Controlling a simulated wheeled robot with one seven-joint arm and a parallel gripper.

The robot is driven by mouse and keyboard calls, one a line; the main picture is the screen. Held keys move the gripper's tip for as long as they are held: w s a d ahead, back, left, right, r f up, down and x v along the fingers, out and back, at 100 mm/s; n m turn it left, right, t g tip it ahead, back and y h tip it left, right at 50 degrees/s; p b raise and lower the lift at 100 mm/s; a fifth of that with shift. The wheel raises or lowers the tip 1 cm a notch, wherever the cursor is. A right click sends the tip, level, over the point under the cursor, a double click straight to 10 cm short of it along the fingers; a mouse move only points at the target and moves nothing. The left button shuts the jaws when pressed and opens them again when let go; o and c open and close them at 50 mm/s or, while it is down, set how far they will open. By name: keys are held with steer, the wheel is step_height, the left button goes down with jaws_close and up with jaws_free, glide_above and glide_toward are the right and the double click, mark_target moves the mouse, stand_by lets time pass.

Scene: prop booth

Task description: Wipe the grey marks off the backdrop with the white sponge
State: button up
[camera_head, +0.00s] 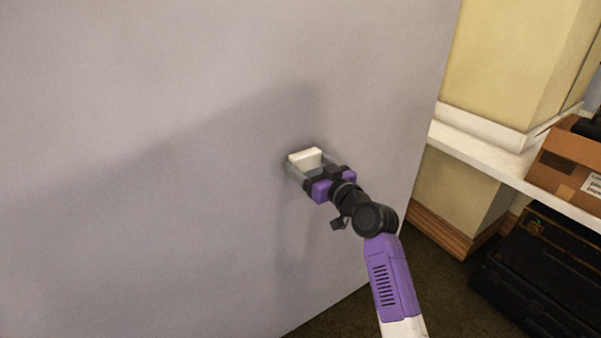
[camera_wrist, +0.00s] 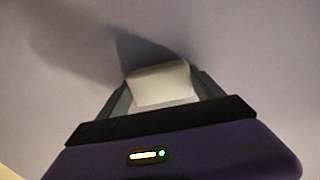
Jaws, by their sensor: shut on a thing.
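The backdrop (camera_head: 130,120) is a large pale grey-lilac upright panel filling the left and middle of the head view. It also fills the background of the wrist view (camera_wrist: 260,50). The white sponge (camera_head: 305,158) is a small block between the fingers of my gripper (camera_head: 303,168), close to the backdrop. In the wrist view the sponge (camera_wrist: 160,84) sits between both fingers of my gripper (camera_wrist: 160,92). I cannot tell whether it touches the panel. Soft dark areas on the panel look like shadows; I cannot make out distinct grey marks.
Right of the backdrop, a white shelf (camera_head: 480,150) carries an orange-brown box (camera_head: 565,160). A black case (camera_head: 540,265) stands on the dark floor (camera_head: 445,290) below it. A yellow wall block (camera_head: 510,65) rises behind the shelf. The space left of my gripper along the panel is clear.

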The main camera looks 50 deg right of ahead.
mark_target(277, 166)
steer(key=shift+w, duration=0.1)
steer(key=shift+w+a, duration=0.25)
steer(key=shift+a, duration=0.5)
steer(key=shift+w+a+p, duration=0.2)
steer(key=shift+a+p, duration=0.3)
steer(key=shift+a, duration=0.4)
steer(key=shift+w+a+p, duration=0.25)
steer(key=shift+a+p, duration=0.3)
steer(key=shift+a, duration=0.4)
steer(key=shift+w+a+p, duration=0.2)
steer(key=shift+a+p, duration=0.3)
steer(key=shift+a, duration=0.4)
steer(key=v, duration=0.6)
steer(key=shift+b+v, duration=0.4)
steer(key=shift+v, duration=1.1)
